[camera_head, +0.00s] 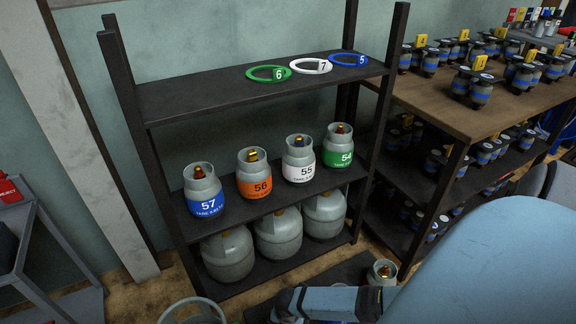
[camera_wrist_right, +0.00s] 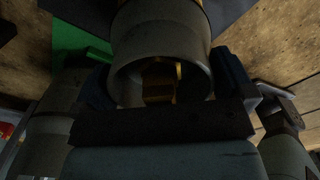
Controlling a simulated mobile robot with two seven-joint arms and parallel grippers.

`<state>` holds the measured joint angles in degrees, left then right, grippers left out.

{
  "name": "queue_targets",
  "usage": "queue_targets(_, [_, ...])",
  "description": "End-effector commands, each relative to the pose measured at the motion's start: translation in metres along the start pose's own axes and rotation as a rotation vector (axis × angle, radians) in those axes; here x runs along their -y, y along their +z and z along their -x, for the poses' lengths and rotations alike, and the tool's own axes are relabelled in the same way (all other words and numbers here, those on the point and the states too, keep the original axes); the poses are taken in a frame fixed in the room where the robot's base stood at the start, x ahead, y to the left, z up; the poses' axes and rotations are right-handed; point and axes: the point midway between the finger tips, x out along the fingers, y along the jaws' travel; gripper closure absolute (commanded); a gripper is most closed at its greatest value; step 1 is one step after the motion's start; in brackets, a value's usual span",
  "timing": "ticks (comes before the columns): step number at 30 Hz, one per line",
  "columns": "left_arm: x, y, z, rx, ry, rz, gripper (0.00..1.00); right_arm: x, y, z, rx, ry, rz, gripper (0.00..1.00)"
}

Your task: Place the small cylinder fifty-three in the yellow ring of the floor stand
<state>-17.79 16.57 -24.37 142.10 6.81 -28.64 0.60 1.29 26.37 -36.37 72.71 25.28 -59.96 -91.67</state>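In the right wrist view a grey cylinder (camera_wrist_right: 160,25) with a round collar and brass valve fills the middle. My right gripper (camera_wrist_right: 165,82) has a dark finger close against each side of the collar and appears shut on it. Its number and any yellow ring are not visible. A small grey cylinder (camera_head: 380,272) stands on the floor beside my blue right arm. My left gripper is not in view.
A black rack (camera_head: 190,98) bears cylinders 57 (camera_head: 206,190), 56 (camera_head: 254,172), 55 (camera_head: 299,158) and 54 (camera_head: 338,145), with coloured rings above. A wooden table (camera_head: 435,105) stands right. Further cylinders flank the gripper, left (camera_wrist_right: 45,130) and right (camera_wrist_right: 287,150), in the wrist view.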

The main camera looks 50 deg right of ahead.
Motion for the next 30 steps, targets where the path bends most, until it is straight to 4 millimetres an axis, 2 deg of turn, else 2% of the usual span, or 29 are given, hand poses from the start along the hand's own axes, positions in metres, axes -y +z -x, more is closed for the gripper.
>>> queue_targets(5, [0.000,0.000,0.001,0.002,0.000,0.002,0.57,0.000,0.000,0.002,0.000,0.000,0.000,0.00])
queue_targets(8, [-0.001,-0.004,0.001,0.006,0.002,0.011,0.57,0.000,0.000,0.011,0.001,0.001,0.001,0.00])
queue_targets(12, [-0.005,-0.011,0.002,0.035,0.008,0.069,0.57,0.000,0.001,0.037,0.001,0.001,0.002,0.00])
queue_targets(15, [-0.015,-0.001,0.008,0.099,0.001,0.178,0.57,0.000,0.001,0.060,0.001,0.002,0.002,0.00])
queue_targets(17, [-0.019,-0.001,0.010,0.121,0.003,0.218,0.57,0.000,0.000,0.074,0.000,0.001,0.003,0.00])
queue_targets(21, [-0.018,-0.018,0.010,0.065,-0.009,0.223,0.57,0.000,0.001,0.100,0.001,0.001,0.001,0.00])
queue_targets(25, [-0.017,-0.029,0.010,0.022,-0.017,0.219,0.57,0.000,0.000,0.116,0.000,0.001,0.001,0.00])
queue_targets(30, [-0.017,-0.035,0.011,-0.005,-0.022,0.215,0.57,0.000,0.000,0.123,-0.001,0.000,0.000,0.00])
